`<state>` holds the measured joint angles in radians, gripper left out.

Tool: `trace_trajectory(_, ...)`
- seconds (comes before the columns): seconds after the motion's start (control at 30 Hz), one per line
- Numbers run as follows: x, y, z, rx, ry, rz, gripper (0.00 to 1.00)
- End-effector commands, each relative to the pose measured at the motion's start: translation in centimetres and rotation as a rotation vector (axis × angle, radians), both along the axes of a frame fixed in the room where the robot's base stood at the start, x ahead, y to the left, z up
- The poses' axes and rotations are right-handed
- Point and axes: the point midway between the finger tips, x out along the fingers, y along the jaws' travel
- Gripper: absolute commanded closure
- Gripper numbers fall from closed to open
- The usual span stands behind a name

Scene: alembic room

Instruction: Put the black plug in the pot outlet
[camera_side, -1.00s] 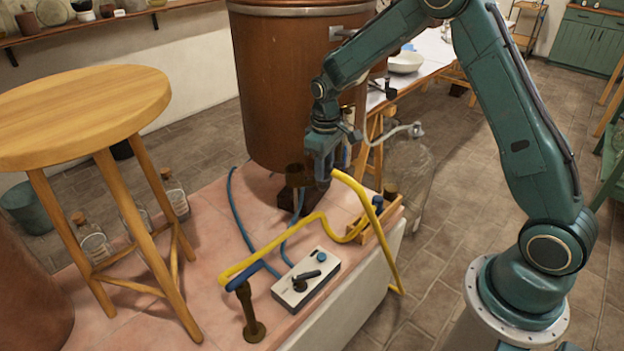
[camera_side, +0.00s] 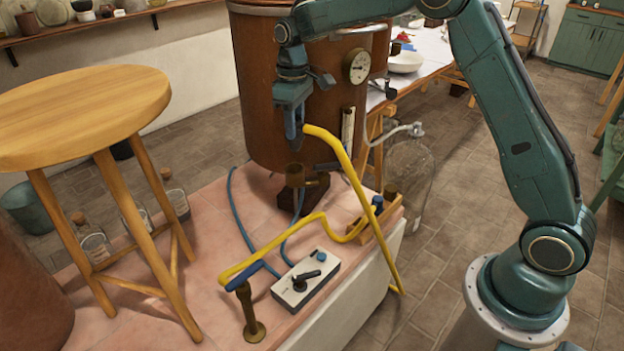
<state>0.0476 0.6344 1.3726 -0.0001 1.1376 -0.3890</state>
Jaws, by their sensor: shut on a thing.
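The pot is a large copper vessel (camera_side: 270,95) at the back of the pink tiled platform. Its brass outlet (camera_side: 296,175) sticks out low at the front, with a dark lever beside it. A small brownish piece shows under the fingertips, too small to make out. A dark stopper-like piece (camera_side: 390,193) stands in a wooden rack (camera_side: 384,235) at the right; I cannot tell whether it is the black plug.
A yellow hose length with a blue sleeve rests on a brass stand (camera_side: 250,312). A switch box (camera_side: 306,279) with blue cables sits beside it. A wooden stool (camera_side: 80,112) stands left, a glass jar (camera_side: 410,170) right.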

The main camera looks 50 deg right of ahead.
Motion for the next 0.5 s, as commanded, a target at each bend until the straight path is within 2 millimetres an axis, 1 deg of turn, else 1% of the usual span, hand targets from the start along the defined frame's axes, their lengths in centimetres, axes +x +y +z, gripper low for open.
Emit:
trace_trajectory(0.03,0.2,0.03,0.4,-0.001,-0.004,0.003,0.91)
trace_trajectory(0.2,0.4,0.1,0.9,0.0,-0.008,0.007,0.91)
trace_trajectory(0.5,0.41,0.03,0.68,0.0,-0.008,0.005,0.91)
